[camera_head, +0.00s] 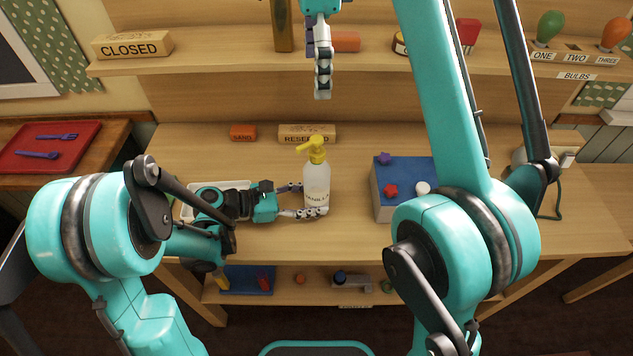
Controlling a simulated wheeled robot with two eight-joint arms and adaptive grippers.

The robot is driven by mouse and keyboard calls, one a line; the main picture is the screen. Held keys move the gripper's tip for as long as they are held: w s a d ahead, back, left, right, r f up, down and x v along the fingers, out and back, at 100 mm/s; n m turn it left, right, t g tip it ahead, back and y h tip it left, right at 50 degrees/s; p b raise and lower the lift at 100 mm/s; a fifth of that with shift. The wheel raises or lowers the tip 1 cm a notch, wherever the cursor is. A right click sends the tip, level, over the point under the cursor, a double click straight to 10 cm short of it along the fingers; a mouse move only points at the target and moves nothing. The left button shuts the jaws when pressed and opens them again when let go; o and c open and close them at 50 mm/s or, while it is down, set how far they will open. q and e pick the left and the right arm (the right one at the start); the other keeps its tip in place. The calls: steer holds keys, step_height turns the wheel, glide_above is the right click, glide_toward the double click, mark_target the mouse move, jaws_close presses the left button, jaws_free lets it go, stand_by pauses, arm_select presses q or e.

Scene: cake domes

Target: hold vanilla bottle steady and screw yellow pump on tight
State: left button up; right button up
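A blue-grey box (402,207) with coloured knobs stands right of the bottle. Behind are a RESERVED block (307,134) and an orange SAND block (243,133). A pale tray (187,211) lies partly under my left arm. A shelf (220,64) runs across the back.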

arm_select(q)
steer(key=o, duration=0.4)
steer(key=shift+a, duration=0.1)
steer(key=v, duration=1.2)
steer(key=shift+s, duration=0.15)
